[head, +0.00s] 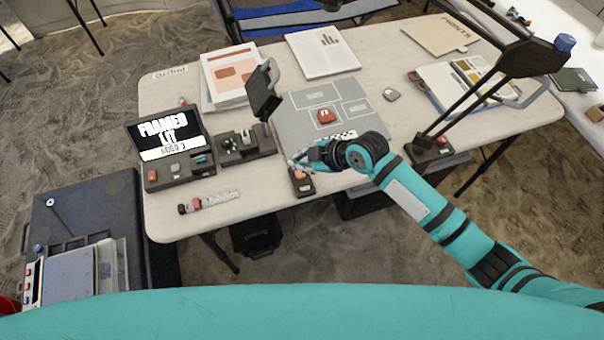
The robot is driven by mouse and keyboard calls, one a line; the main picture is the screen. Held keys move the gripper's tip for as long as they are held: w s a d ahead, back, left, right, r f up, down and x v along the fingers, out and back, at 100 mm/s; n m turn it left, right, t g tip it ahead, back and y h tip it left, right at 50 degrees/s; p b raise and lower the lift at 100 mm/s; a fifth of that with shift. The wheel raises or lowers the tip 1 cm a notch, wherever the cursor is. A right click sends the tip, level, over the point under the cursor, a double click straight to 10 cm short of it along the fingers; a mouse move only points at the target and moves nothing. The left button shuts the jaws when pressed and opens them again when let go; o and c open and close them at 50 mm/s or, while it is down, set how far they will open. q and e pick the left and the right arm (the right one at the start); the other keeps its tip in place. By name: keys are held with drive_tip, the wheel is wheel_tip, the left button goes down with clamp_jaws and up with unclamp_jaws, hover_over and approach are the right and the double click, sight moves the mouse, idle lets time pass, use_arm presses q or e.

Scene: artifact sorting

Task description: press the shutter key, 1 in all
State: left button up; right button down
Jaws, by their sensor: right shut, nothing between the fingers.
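A small dark box with an orange button (300,175), which looks like the shutter key, sits at the front edge of the white table (265,212). My right gripper (299,162) is shut and empty. Its fingertips are right at the far side of the button; I cannot tell whether they touch it. A console screen (168,138) at the left of the table shows white text that includes "FRAMED" and "LIT". My left gripper is not in view.
A grey board (295,123) with a red object (326,116) lies behind my gripper. A dark device with an upright panel (262,92) stands left of it. A black-armed lamp (505,70) stands at the right. Papers (322,52) lie at the back.

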sight(299, 175)
drive_tip(key=shift+w+a+r+n, duration=0.15)
drive_tip(key=shift+w+r+n, duration=0.35)
drive_tip(key=shift+r+n, duration=0.1)
drive_tip(key=shift+w+a+r+n, duration=0.15)
drive_tip(key=shift+w+r+n, duration=0.3)
drive_tip(key=shift+r+n, duration=0.15)
drive_tip(key=shift+f, duration=0.15)
wheel_tip(299, 175, down, 9)
drive_tip(key=b, duration=0.7)
idle(0.5)
drive_tip(key=shift+f+b, duration=0.25)
drive_tip(key=shift+b, duration=0.15)
